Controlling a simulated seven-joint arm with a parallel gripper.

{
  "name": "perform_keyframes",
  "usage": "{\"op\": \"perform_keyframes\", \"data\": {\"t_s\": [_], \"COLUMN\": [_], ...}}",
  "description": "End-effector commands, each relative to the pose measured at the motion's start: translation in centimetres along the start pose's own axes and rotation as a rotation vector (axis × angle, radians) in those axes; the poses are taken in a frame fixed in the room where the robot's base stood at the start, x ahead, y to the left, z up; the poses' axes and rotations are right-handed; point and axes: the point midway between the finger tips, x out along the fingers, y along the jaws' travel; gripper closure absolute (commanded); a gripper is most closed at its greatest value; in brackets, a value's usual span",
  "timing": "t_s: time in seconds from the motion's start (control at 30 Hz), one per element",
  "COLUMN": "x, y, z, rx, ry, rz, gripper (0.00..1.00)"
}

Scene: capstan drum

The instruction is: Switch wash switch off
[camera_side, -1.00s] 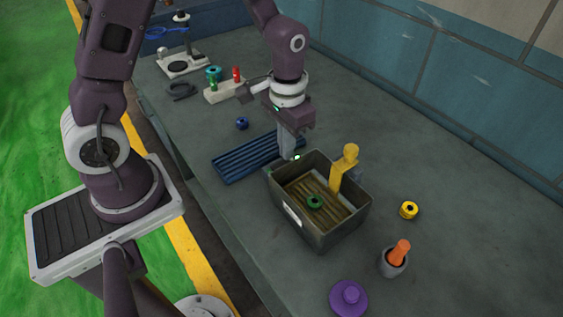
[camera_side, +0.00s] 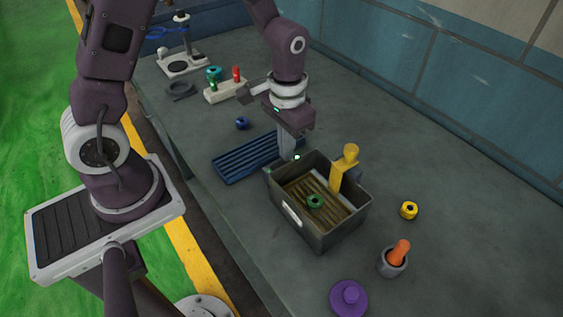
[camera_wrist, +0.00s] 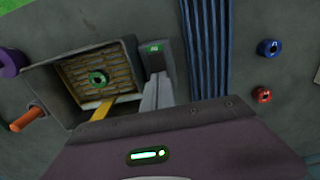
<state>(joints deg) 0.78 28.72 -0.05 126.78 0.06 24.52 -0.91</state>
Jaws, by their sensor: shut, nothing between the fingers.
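A grey tub (camera_side: 318,238) with slatted floor stands on the bench, with a green ring (camera_side: 315,201) inside it. A small box with a lit green mark (camera_wrist: 154,49) sits beside the tub in the wrist view; I take it for the wash switch. My gripper (camera_side: 287,157) is shut and empty, pointing down beside that corner. In the wrist view its fingers (camera_wrist: 157,82) reach to the box's lower part. Contact and the switch's position cannot be told.
A yellow post (camera_side: 345,170) rises at the tub's right wall. A blue ribbed tray (camera_side: 258,158) lies left of the tub. A yellow ring (camera_side: 409,210), a grey cup with an orange handle (camera_side: 393,262) and a purple lid (camera_side: 348,298) stand to the right.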

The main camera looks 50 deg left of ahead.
Motion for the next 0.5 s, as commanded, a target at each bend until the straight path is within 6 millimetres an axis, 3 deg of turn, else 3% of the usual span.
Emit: {"op": "perform_keyframes", "data": {"t_s": [0.5], "x": [0.79], "y": [0.0], "z": [-0.01], "rx": [0.0], "ry": [0.0], "rz": [0.0], "gripper": [1.0]}}
